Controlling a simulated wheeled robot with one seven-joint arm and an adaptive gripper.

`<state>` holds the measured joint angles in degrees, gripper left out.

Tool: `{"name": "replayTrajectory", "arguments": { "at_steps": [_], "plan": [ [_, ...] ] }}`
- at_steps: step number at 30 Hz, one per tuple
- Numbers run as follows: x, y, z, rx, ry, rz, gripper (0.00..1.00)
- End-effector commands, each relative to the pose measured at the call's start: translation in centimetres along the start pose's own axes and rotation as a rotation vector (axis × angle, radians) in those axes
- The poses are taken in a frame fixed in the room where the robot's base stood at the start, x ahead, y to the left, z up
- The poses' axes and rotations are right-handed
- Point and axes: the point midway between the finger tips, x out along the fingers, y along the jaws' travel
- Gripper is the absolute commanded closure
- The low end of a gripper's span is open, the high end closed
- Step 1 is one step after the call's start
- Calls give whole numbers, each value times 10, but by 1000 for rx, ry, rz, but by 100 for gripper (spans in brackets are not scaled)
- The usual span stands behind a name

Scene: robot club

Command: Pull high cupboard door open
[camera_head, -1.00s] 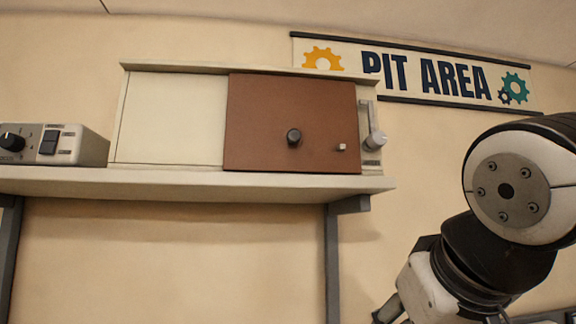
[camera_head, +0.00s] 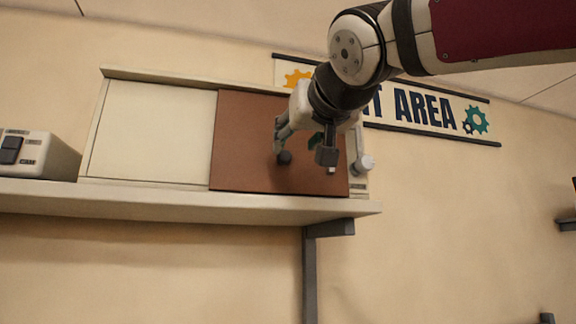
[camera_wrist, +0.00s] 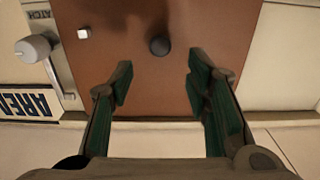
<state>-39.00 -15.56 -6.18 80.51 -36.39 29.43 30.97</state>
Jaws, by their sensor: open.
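The brown cupboard door (camera_head: 240,150) is closed flat on the high cupboard, beside a pale panel (camera_head: 150,130). Its dark round knob (camera_head: 284,158) shows partly behind my gripper, and it is clear in the wrist view (camera_wrist: 160,46). My gripper (camera_head: 305,147) is in front of the door, open and empty. In the wrist view its two green-padded fingers (camera_wrist: 158,80) are spread, with the knob beyond the tips and between their lines. A latch lever with a pale round end (camera_head: 362,162) is on the frame right of the door; it also shows in the wrist view (camera_wrist: 35,48).
The cupboard stands on a wall shelf (camera_head: 230,203) with a dark bracket below. A grey control box (camera_head: 45,155) is at the shelf's left. A PIT AREA sign (camera_head: 430,110) hangs behind my arm.

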Motion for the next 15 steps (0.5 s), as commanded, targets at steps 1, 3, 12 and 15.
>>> {"name": "replayTrajectory", "arguments": {
  "at_steps": [1, 3, 12, 15],
  "plan": [
    [10, -1, 0, -1, -4, 0, 56],
    [24, -2, 0, -2, -4, 0, 56],
    [69, 0, 0, 0, -2, 0, 56],
    [76, 0, 0, 0, -1, 0, 56]
  ]
}}
